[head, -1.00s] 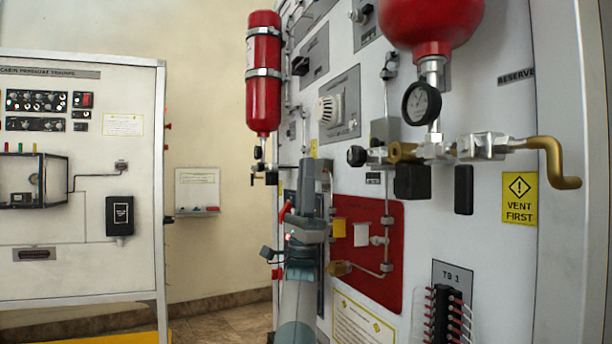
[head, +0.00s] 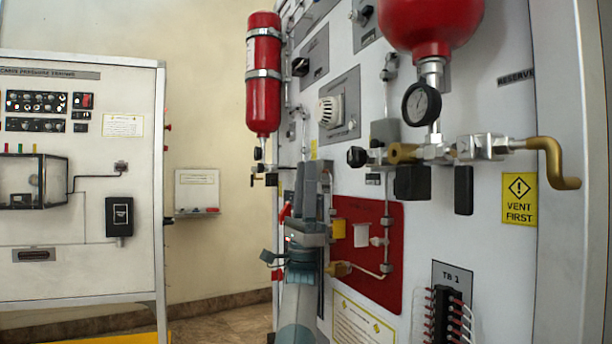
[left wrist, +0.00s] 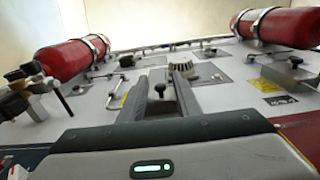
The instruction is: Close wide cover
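My left gripper (head: 314,172) stands upright in front of the large panel, left of its red plate. In the left wrist view my left gripper (left wrist: 159,78) shows its two grey fingers apart, with nothing held between them. A dark knob (left wrist: 160,90) on the panel shows beyond the gap. On the red plate (head: 388,218) are a small yellow block (head: 339,228) and a white block (head: 361,235), both right of the gripper. I cannot tell which part is the wide cover; some of the panel is hidden behind my left arm. My right gripper is not in view.
A red cylinder (head: 263,90) hangs above and left of the gripper. A red vessel (head: 430,22), gauge (head: 421,104) and brass crank (head: 556,165) stick out from the panel at the right. Another trainer board (head: 75,255) stands at the left, with open room between.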

